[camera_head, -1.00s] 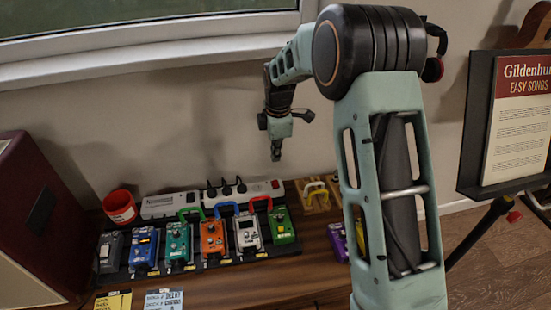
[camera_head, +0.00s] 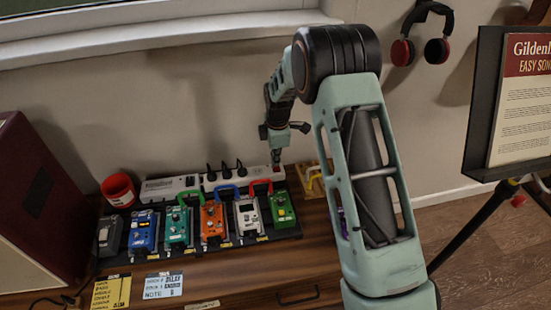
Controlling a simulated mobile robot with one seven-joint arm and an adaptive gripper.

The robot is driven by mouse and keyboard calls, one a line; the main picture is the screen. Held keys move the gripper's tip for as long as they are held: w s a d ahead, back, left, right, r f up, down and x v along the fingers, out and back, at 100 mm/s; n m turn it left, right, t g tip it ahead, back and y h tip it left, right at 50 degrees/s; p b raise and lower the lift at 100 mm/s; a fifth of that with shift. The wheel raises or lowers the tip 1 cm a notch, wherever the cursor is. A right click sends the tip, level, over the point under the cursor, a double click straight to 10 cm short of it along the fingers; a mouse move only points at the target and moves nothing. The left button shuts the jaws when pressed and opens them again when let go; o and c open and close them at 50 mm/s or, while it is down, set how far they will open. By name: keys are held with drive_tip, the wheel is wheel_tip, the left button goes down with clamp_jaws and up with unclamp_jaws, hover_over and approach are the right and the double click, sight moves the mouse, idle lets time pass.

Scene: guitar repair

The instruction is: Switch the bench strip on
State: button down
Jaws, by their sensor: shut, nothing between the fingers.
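The bench strip (camera_head: 219,177) is a long white power strip at the back of the bench, against the wall. Several black plugs stand in its middle part. My gripper (camera_head: 276,161) is shut and empty, pointing down at the strip's right end. Its tip is at or just above that end; I cannot tell whether it touches. The switch at the right end is mostly hidden behind the fingertips.
A row of coloured pedals, including a blue pedal (camera_head: 143,231) and a green pedal (camera_head: 282,209), stands in front of the strip. A red cup (camera_head: 118,190) is at the left. Headphones (camera_head: 422,45) hang on the wall. A music stand (camera_head: 500,150) is at the right.

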drive_tip(key=shift+f, duration=0.1)
drive_tip(key=shift+w+f, duration=0.15)
drive_tip(key=shift+f, duration=0.2)
drive_tip(key=shift+s+d, duration=0.15)
drive_tip(key=shift+s, duration=0.65)
drive_tip(key=shift+r, duration=0.1)
